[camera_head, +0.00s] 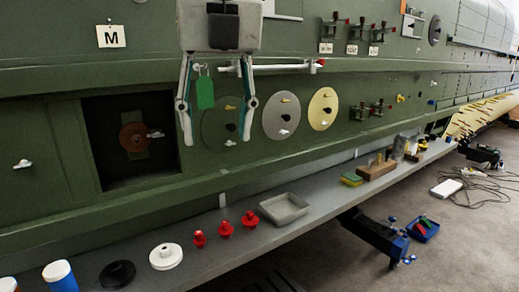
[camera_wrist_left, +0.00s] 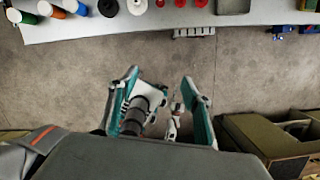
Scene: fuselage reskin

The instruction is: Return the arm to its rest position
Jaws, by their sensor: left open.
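My left gripper (camera_head: 216,138) hangs at the upper middle of the head view, in front of the green fuselage panel (camera_head: 60,135). Its two fingers point down and stand apart, with nothing gripped. A green tag (camera_head: 204,92) shows between the fingers in the picture; its distance from them is unclear. In the left wrist view, the open teal-edged fingers (camera_wrist_left: 160,88) are over the bare floor (camera_wrist_left: 65,80). A dark ribbed cylinder (camera_wrist_left: 133,117) shows by the left finger; I cannot tell what it belongs to. My right gripper is not seen in the head view.
A grey ledge (camera_head: 215,253) runs below the panel. It carries a grey tray (camera_head: 284,208), red knobbed pieces (camera_head: 225,229), a white disc (camera_head: 166,256) and a black disc (camera_head: 117,274). A white bar (camera_head: 290,66) runs behind the gripper. A blue bin (camera_head: 423,229) is on the floor.

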